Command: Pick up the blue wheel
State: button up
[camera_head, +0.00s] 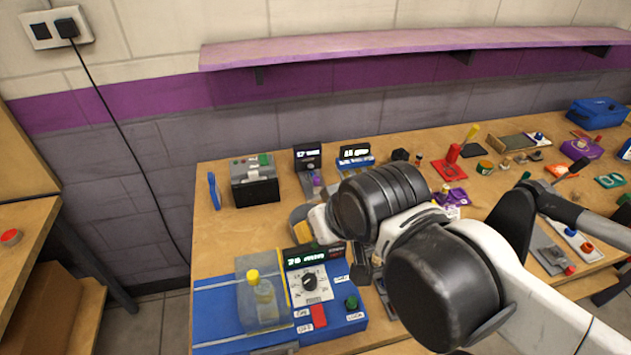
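No thing in view is clearly a blue wheel. A thin upright blue piece (214,191) stands near the left end of the workbench; I cannot tell whether it is a wheel seen edge-on. My white and black arm reaches in from the lower right over the bench. The dark end of my gripper (364,271) shows partly below the arm's black joint, just right of the blue machine's display. The arm hides most of the gripper and the bench behind it. Whether the fingers are open or shut does not show.
A blue machine (217,306) with a dial, red switch and yellow-capped bottle (260,297) fills the front left of the workbench (237,228). A black box (255,191) and small displays stand behind. Many small parts crowd the right side. A purple shelf (390,46) overhangs the back.

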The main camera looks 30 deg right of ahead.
aim_at(310, 167)
jog(key=z, duration=1.3)
jog(key=l+u, duration=0.15)
jog(key=u, duration=0.25)
jog(key=i+l+u, duration=0.1)
jog(key=u, duration=0.35)
jog(key=l+u, duration=0.25)
jog(key=u, duration=0.15)
jog(key=l+u, duration=0.2)
jog(key=u, duration=0.2)
jog(key=k+j, duration=0.05)
